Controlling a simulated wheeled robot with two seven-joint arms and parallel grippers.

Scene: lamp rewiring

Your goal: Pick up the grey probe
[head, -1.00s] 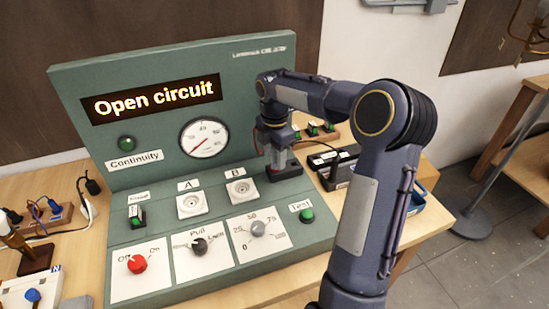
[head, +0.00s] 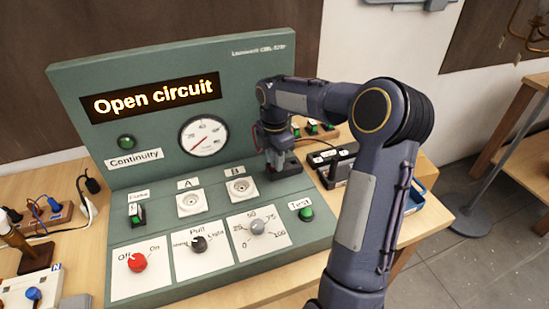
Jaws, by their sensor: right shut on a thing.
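My right gripper (head: 274,155) points down at the right side of the green test panel, over a small dark holder (head: 285,172). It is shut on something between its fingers. The thing it holds is mostly hidden by the fingers and too small to make out, so I cannot tell its colour or whether it is the grey probe. My right arm reaches across the panel from the lower right. My left gripper is not in view.
The green panel (head: 75,160) carries sockets A (head: 191,204) and B (head: 241,190), knobs and a display reading "Open circuit". A black case (head: 333,162) and a blue tray (head: 416,197) stand to the right. A wooden block with plugs (head: 45,216) lies left.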

